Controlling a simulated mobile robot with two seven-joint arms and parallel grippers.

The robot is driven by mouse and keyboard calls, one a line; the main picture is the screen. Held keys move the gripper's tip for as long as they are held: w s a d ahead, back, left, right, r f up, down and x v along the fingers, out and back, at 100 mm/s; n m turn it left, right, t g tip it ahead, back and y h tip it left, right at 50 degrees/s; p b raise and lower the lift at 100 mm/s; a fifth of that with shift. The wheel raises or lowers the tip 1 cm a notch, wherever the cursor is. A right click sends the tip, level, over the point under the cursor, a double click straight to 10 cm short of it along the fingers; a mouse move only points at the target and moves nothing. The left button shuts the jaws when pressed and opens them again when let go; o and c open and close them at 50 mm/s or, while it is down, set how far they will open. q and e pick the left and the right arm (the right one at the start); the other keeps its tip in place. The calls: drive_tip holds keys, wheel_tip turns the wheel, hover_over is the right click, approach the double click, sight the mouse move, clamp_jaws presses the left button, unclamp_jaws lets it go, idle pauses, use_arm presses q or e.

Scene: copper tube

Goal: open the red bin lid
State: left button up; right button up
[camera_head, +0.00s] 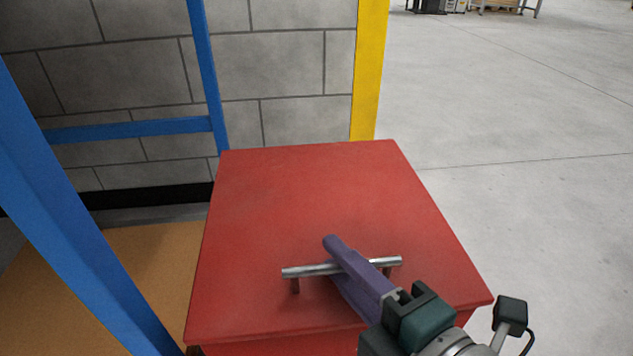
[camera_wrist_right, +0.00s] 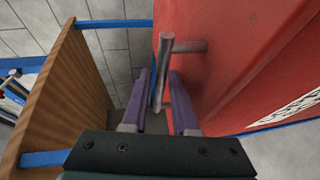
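The red bin lid (camera_head: 300,190) lies flat on top of the red bin, which looks shut. A silver bar handle (camera_head: 300,270) on two posts stands near the lid's front edge; it also shows in the right wrist view (camera_wrist_right: 166,45). My right gripper (camera_head: 335,262) reaches in from the lower right, its purple fingers at the middle of the bar. In the right wrist view my right gripper (camera_wrist_right: 159,72) is open, with one finger on each side of the bar and gaps visible beside it. My left gripper is out of view.
A blue rack frame (camera_head: 70,200) stands left of the bin, with a brown wooden board (camera_head: 150,260) beside it. A yellow post (camera_head: 368,70) and a grey block wall (camera_head: 280,60) are behind. The concrete floor (camera_head: 530,170) to the right is clear.

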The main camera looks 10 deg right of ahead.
clamp_jaws()
idle(1.4)
